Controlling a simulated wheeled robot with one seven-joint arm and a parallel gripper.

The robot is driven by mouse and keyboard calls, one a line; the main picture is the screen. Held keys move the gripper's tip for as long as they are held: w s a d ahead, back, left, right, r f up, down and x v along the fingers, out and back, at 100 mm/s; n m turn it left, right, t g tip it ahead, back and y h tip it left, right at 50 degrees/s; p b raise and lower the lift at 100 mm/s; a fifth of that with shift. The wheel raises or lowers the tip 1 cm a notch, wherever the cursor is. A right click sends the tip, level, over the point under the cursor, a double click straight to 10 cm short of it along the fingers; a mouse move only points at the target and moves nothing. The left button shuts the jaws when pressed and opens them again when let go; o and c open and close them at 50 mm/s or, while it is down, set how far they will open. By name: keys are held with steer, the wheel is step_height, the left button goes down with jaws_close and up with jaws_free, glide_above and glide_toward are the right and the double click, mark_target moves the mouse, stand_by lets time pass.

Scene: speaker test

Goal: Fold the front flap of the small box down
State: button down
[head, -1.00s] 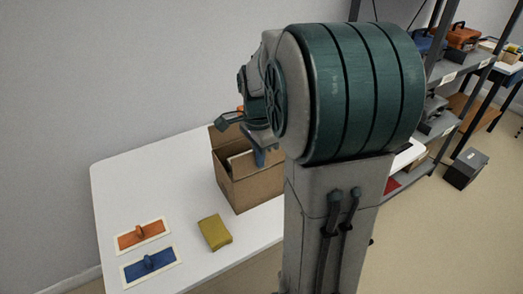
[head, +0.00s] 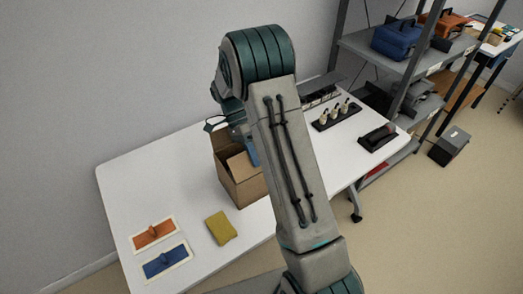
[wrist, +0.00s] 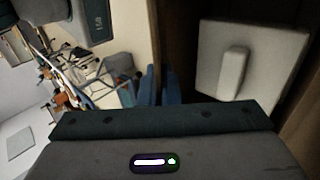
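The small brown cardboard box (head: 243,192) stands on the white table in the head view, partly behind my arm. A lighter brown panel (head: 240,165) shows at its open top; I cannot tell which flap it is. My gripper (head: 252,153) is at the box's top right side, its blue finger partly hidden by my arm. In the wrist view the two blue fingers of my gripper (wrist: 163,85) are close together beside a brown box wall. Whether they touch or pinch it is unclear. A pale block with a raised grip (wrist: 236,72) shows inside the box.
Black holders (head: 336,115) stand at the right, with a grey shelf (head: 375,55) behind. The table's left part is mostly clear.

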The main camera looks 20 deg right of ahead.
steer(key=shift+f+g, duration=0.1)
steer(key=shift+g, duration=0.2)
steer(key=c, duration=1.6)
jaws_free()
steer(key=shift+c, duration=0.2)
steer(key=v, duration=1.4)
steer(key=shift+a+b, duration=0.15)
steer(key=shift+b, duration=0.3)
steer(key=shift+s, duration=0.15)
